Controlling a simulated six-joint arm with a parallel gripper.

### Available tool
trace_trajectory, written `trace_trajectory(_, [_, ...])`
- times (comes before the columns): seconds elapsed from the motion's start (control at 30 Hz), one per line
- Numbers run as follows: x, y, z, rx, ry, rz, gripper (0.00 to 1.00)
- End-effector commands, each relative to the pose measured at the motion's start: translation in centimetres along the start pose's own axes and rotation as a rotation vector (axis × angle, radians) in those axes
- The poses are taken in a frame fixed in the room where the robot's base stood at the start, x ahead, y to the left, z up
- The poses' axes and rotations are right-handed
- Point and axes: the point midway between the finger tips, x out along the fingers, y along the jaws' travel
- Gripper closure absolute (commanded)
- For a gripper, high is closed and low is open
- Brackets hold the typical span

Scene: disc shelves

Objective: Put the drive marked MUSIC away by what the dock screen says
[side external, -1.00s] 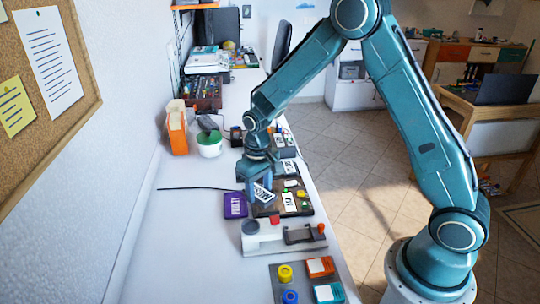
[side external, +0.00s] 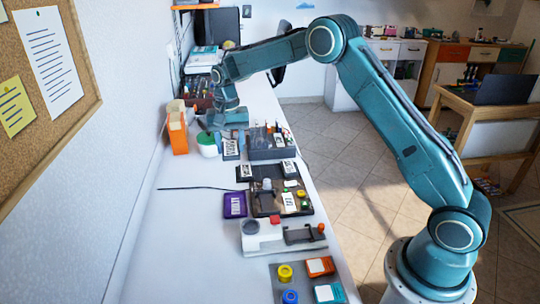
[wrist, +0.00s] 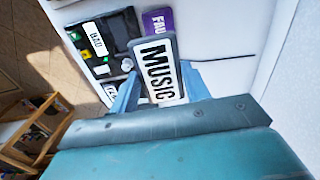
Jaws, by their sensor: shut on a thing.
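My gripper (wrist: 155,85) is shut on the drive marked MUSIC (wrist: 156,72), whose white label faces the wrist camera. In the side view the gripper (side external: 229,122) holds the drive (side external: 230,149) upright beside the white-and-green pot (side external: 208,148), left of a grey box (side external: 272,149). Whether the drive touches the table cannot be told. The dark dock board (side external: 267,203) lies nearer, with a silver knob and coloured buttons. A white plate on it reads BAD (wrist: 95,38). A purple piece (side external: 234,205) lies left of the board; its lettering starts FAU in the wrist view (wrist: 158,20).
Small labelled plates (side external: 244,172) stand between the board and the grey box. A white device with a red button (side external: 262,236) and a tray of coloured pieces (side external: 288,268) lie nearer. An orange holder (side external: 178,132) stands by the wall. The table's left side is mostly clear, crossed by a cable.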

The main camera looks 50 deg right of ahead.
Motion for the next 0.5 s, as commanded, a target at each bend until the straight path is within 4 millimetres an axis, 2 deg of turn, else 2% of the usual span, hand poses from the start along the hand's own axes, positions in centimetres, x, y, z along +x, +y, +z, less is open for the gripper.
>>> trace_trajectory(0.3, [-0.2,-0.1,-0.3,0.022,0.000,0.000,0.84])
trace_trajectory(0.5, [1.4,-0.1,-0.3,0.021,-0.001,0.001,0.84])
